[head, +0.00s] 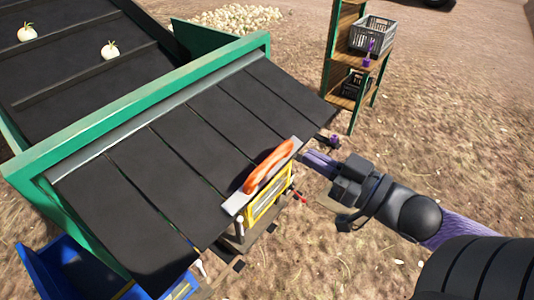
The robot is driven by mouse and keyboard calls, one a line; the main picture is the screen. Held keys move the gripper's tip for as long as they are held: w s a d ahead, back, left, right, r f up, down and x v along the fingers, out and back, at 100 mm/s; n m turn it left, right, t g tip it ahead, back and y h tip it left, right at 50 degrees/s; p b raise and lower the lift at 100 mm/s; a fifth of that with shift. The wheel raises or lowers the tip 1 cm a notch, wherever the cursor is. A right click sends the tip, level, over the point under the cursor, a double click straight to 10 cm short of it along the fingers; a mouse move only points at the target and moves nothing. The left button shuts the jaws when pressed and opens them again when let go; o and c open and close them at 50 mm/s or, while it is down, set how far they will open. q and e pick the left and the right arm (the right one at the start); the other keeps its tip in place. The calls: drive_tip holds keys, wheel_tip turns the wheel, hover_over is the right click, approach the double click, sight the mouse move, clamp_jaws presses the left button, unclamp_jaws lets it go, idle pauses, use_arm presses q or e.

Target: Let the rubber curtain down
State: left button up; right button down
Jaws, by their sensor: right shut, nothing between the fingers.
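The rubber curtain (165,160) is a row of wide black strips, fixed along a grey bar on the green frame (130,100). The strips stick out from the frame toward the lower right, sloping, with their free ends away from the frame. An orange handle (268,165) on a grey plate shows at the free edge. My right gripper (318,161), with purple fingers, is shut and empty just right of the handle and apart from it. Part of its fingertips is hard to make out near the curtain edge. My left gripper is not in view.
A yellow-framed box (268,202) sits below the handle. Onions (110,50) lie on the black conveyor at upper left. A blue bin (62,270) is at lower left. A wooden shelf (345,60) with grey crates (371,34) stands behind. Open dirt ground lies to the right.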

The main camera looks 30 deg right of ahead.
hover_over(279, 155)
drive_tip(key=a, duration=0.1)
drive_tip(key=shift+a+r+p, duration=0.1)
drive_tip(key=shift+r+p, duration=0.05)
drive_tip(key=shift+p, duration=0.15)
drive_tip(key=f, duration=0.2)
drive_tip(key=shift+s+f, duration=0.35)
drive_tip(key=shift+f, duration=0.05)
drive_tip(key=shift+s+d+f, duration=0.2)
drive_tip(key=shift+s+f, duration=0.05)
drive_tip(key=shift+f, duration=0.15)
drive_tip(key=shift+w, duration=0.1)
drive_tip(key=shift+f, duration=0.1)
